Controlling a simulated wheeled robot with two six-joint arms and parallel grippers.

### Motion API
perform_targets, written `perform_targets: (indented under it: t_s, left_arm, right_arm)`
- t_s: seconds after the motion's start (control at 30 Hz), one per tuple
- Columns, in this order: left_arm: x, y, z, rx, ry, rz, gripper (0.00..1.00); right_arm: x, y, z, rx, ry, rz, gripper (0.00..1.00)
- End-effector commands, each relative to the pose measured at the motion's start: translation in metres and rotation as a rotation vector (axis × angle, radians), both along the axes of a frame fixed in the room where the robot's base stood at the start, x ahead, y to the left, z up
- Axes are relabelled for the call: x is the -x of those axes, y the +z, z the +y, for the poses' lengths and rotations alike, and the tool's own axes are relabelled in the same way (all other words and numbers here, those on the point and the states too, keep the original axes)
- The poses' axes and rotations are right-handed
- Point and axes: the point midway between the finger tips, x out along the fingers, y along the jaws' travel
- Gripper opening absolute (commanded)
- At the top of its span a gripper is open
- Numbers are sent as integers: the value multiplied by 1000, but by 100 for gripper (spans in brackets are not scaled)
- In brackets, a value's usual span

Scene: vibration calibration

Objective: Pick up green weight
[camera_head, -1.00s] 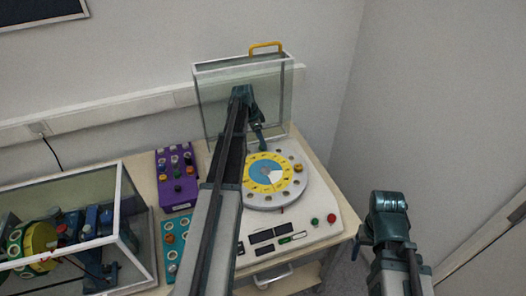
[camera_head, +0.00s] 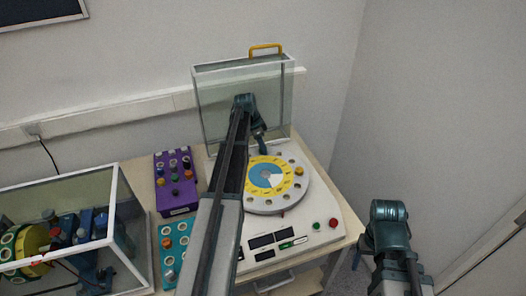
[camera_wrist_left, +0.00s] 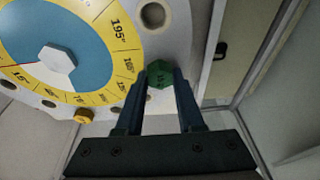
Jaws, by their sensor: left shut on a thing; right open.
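The green weight (camera_wrist_left: 159,75), a small hexagonal piece, sits between the fingertips of my left gripper (camera_wrist_left: 160,82) in the left wrist view. The gripper is shut on it at the rim of the dial disc. In the head view my left gripper (camera_head: 263,149) reaches the far edge of the round disc (camera_head: 268,203), and the weight is too small to make out there. I cannot tell whether the weight is still in its hole. My right gripper (camera_head: 366,243) is off the table's right side, holding nothing visible; its fingers are hard to see.
A clear cover with a yellow handle (camera_head: 266,47) stands upright behind the disc. A purple button box (camera_head: 177,190) and a teal box (camera_head: 172,245) lie left of it. A glass case (camera_head: 118,205) fills the lower left. A wall bounds the right side.

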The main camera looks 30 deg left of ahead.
Motion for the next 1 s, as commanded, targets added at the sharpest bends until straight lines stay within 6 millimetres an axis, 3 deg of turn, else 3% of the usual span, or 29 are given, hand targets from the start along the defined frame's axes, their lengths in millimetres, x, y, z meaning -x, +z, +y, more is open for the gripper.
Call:
perform_targets:
  t_s: [0.47,0.87,1.0]
  left_arm:
    - [0,6,0,0,0,0,0]
    - [0,41,0,0,0,0,0]
    - [31,39,-15,0,0,0,0]
  right_arm:
    - [0,6,0,0,0,0,72]
    - [0,41,0,0,1,0,72]
    - [0,39,0,0,2,0,72]
